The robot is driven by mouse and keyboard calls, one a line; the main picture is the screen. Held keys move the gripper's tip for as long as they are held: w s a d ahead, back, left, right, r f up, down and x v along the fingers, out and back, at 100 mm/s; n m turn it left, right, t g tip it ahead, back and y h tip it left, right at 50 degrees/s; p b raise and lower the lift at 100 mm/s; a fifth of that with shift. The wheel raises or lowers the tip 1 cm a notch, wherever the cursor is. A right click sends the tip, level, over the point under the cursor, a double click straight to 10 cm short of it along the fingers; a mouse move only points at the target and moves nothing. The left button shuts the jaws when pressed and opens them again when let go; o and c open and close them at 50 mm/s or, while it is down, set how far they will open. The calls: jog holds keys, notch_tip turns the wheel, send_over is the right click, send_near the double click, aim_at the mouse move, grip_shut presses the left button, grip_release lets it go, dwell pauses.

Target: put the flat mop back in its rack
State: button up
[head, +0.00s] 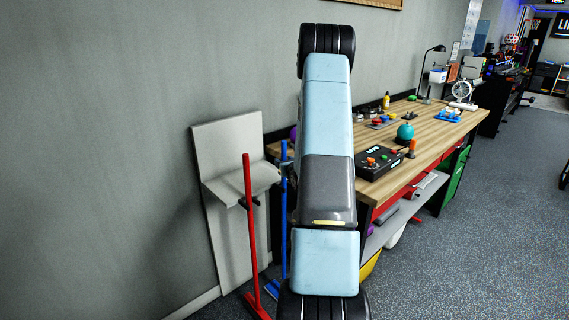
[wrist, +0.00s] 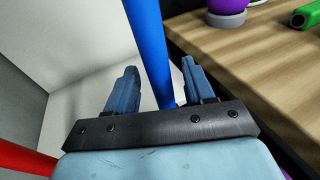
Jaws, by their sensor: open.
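A grey rack (head: 228,140) with a back panel and a jutting shelf stands against the wall. A red-handled tool (head: 250,235) stands upright at the rack's front, its flat foot on the floor. A blue-handled tool (head: 283,235) stands just right of it, close to the shelf's right end, with a blue foot low down, partly hidden by my arm. I cannot tell for sure which is the flat mop. In the wrist view my gripper (wrist: 158,76) is open, with the blue pole (wrist: 149,45) between its fingers, apart from both. The red pole (wrist: 22,158) shows at lower left.
A wooden workbench (head: 440,125) stands right of the rack, its edge close to my gripper's right finger. It carries a black box (head: 378,163), a teal ball (head: 405,132) and other items. Clear floor (head: 460,240) lies at right.

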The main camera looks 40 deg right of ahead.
jog(key=v, duration=1.4)
jog(key=w+a+r+n+y, duration=0.2)
jog(key=a+r+n+y, duration=0.25)
jog(key=a, duration=0.25)
jog(key=w+a+r+n+y, duration=0.2)
jog(key=a+r+n+y, duration=0.25)
jog(key=a, duration=0.35)
jog(key=s+a+r+n+g+y, duration=0.35)
jog(key=a+n, duration=0.25)
jog(key=a, duration=0.2)
jog(key=s+a+r+n+g+y, duration=0.25)
jog(key=a+r+n, duration=0.2)
jog(key=a, duration=0.45)
jog(key=s+a+r+n+g+h, duration=0.2)
jog(key=s+a+n+g, duration=0.5)
jog(key=s+n, duration=0.45)
jog(key=s+d+r+n+t+h, duration=0.1)
jog(key=s+d+r+n+h, duration=0.1)
jog(key=s+n+h, duration=0.2)
jog(key=s+d+r+n+t+h, duration=0.2)
jog(key=s+d+r+n+h, duration=0.1)
jog(key=s, duration=0.3)
jog(key=shift+s+n+h, duration=0.15)
jog(key=shift+n+h, duration=0.35)
jog(key=shift+n, duration=0.3)
